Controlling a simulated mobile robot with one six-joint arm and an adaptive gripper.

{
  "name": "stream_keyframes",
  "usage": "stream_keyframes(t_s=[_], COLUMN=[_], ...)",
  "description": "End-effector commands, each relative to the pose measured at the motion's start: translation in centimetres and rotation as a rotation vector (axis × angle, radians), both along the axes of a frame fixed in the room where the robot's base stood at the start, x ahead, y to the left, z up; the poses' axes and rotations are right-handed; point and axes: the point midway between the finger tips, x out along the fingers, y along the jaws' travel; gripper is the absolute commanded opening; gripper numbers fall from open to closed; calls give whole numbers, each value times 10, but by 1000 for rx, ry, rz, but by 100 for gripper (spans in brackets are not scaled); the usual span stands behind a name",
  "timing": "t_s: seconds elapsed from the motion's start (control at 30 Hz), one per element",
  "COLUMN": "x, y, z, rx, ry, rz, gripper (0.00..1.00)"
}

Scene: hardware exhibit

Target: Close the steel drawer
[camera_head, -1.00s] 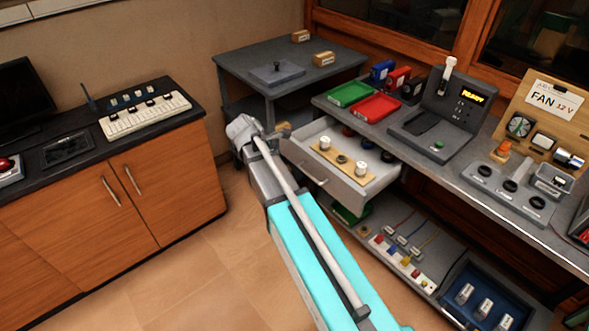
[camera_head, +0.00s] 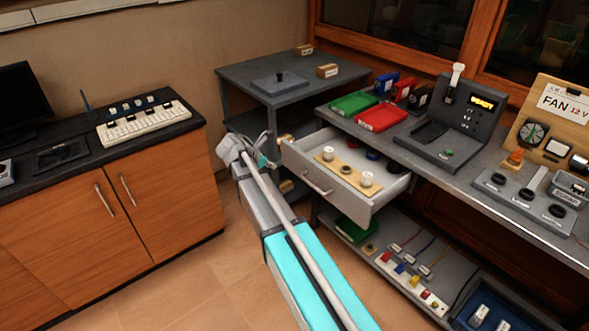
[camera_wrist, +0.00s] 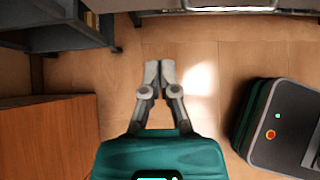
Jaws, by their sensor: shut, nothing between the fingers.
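The steel drawer (camera_head: 340,190) is pulled open under the right-hand workbench, with its bar handle (camera_head: 317,184) on the front. Inside it are a wooden strip with white knobs (camera_head: 346,170) and a few dark and coloured round parts. My gripper (camera_head: 266,164) is just left of the drawer's front left corner, apart from the handle. In the wrist view my gripper (camera_wrist: 160,68) has its fingertips together and empty over bare floor. A metal bar and front edge at the top of that view look like the drawer's front (camera_wrist: 235,8).
The workbench (camera_head: 470,170) carries a green tray (camera_head: 353,103), a red tray (camera_head: 381,118) and a fan display. A lower shelf (camera_head: 385,245) holds wired parts. A grey side table (camera_head: 290,75) stands behind my gripper. Wooden cabinets (camera_head: 150,185) are left; floor between is clear.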

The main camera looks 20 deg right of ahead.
Motion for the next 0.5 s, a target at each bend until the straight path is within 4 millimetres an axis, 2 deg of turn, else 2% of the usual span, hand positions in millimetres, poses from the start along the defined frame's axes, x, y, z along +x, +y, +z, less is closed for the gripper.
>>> stream_keyframes(t_s=[0.27, 0.5], x=[2, 7], y=[-5, -18], z=[-7, -22], rx=[1, 1], ry=[0, -1], rz=[-2, -1], gripper=[0, 0])
